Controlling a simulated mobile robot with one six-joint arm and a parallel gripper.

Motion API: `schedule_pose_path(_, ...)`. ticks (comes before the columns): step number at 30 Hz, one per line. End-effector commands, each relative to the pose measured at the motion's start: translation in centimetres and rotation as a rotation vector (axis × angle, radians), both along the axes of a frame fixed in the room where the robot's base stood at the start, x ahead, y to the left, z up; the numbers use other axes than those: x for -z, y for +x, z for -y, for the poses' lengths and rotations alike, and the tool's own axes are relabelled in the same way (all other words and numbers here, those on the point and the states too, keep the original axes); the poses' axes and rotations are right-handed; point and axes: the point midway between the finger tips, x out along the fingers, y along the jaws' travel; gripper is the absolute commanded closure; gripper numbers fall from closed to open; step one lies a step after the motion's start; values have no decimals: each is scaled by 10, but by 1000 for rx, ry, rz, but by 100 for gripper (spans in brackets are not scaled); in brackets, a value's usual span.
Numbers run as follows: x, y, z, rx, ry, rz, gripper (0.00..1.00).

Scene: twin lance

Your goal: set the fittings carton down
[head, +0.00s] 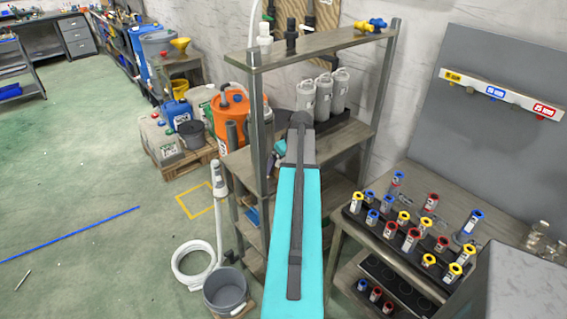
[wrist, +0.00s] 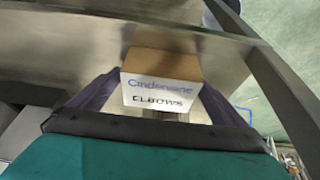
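The fittings carton (wrist: 160,90) shows in the middle of the wrist view, with a brown top and a white face printed "ELBOWS" under a blue brand name. My gripper (wrist: 162,84) has a dark finger against each side of it and is shut on it. A grey shelf board (wrist: 70,50) lies behind the carton in this view; I cannot tell whether the carton touches it. In the head view my teal arm reaches towards the shelf rack (head: 315,50), and the carton and fingers are hidden there.
Three white canisters (head: 322,92) stand on the rack's middle shelf, right of my arm. Rack posts (head: 257,125) rise close to the arm. A bench (head: 440,210) with several colour-capped fittings is at right. A grey bucket (head: 226,291) stands at lower left; open floor lies beyond.

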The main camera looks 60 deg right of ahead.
Motion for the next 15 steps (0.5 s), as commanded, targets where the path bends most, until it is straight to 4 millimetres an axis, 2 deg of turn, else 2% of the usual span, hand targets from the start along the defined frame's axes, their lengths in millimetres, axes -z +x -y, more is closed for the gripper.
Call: schedule_pose_path(15, -6, -1, 0, 0, 0, 0, 3)
